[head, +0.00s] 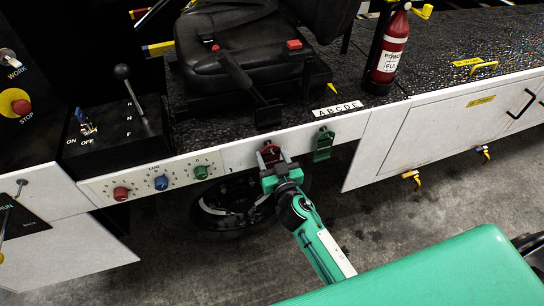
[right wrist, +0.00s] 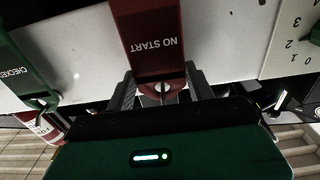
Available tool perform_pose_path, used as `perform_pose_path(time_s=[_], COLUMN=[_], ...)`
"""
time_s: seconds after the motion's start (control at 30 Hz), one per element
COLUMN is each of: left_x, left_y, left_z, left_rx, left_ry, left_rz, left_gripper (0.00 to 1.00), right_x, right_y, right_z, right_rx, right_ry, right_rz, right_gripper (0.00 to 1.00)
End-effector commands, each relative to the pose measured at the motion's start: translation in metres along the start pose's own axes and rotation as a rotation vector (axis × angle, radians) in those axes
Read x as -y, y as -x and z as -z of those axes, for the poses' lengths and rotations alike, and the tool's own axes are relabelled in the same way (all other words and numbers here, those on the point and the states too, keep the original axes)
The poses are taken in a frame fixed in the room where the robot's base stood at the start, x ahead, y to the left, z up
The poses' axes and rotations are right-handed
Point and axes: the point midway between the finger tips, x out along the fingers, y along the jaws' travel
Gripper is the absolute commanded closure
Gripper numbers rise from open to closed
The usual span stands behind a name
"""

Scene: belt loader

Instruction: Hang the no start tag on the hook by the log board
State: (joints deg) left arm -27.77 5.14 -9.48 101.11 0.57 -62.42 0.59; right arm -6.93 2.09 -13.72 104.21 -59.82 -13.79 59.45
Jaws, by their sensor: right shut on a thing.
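The red no start tag (head: 270,152) is at the white front panel below the seat. In the right wrist view the tag (right wrist: 155,35) shows its "NO START" lettering upside down, with its holed end between my fingers. My right gripper (head: 279,170) is shut on that end; I cannot tell whether the tag also rests on a hook. It also shows in the right wrist view (right wrist: 163,88). A green tag (head: 323,144), reading "CHECKED" in the right wrist view (right wrist: 22,70), hangs just to the right. I cannot make out the log board. My left gripper is not in view.
A panel of coloured knobs (head: 161,182) lies left of the tag, with a lever box (head: 115,130) above it. A fire extinguisher (head: 389,48) stands right of the black seat (head: 235,55). Yellow hooks (head: 411,176) stick out below the right cabinet. A wheel (head: 222,208) sits under the panel.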

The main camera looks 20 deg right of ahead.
Motion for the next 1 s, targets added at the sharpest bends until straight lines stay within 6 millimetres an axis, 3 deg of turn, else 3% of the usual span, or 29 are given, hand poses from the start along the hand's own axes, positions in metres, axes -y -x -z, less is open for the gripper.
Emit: perform_pose_path(time_s=[0.3, 0.33, 0.47, 0.77, 1.0], left_x=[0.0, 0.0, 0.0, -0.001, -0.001], left_y=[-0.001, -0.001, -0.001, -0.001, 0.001], left_z=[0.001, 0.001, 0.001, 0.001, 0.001], left_rx=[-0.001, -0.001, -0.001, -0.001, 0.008], left_ry=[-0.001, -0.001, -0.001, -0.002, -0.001], left_rz=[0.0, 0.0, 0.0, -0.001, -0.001], left_gripper=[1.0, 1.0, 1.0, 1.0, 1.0], right_x=[0.0, 0.0, 0.0, 0.0, 0.0], right_y=[0.0, 0.0, 0.0, 0.001, 0.024], right_z=[0.0, 0.0, 0.0, 0.0, -0.002], right_rx=[0.0, 0.0, 0.0, 0.001, 0.003], right_ry=[0.0, 0.0, 0.0, 0.0, -0.002], right_rz=[0.0, 0.0, 0.0, 0.0, -0.001], right_gripper=[0.68, 0.44, 0.21, 0.21, 0.21])
